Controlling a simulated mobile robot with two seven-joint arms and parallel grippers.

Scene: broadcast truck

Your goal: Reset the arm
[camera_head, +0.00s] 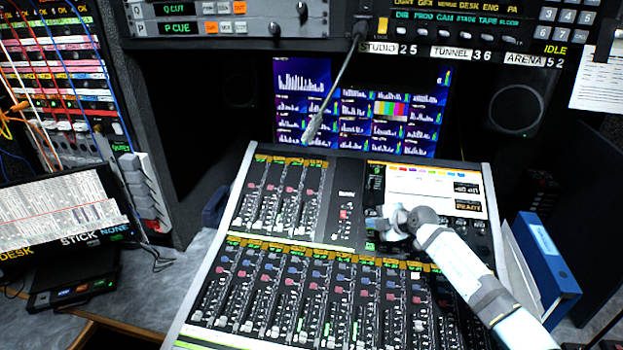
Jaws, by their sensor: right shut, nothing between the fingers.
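My right arm (462,262) reaches in from the lower right over the mixing console (255,230). My right gripper (388,224) is shut and empty. It is in front of the lower left part of the console's small screen (440,188) and hides some of it. I cannot tell whether the fingertips touch the console. My left gripper is not in view.
A gooseneck microphone (313,128) hangs before the monitor wall (360,105). A patch bay with cables (60,90) and a tilted display (62,210) are at left. A blue binder (545,255) stands right of the console. Grey desk surface (150,290) lies bare at left.

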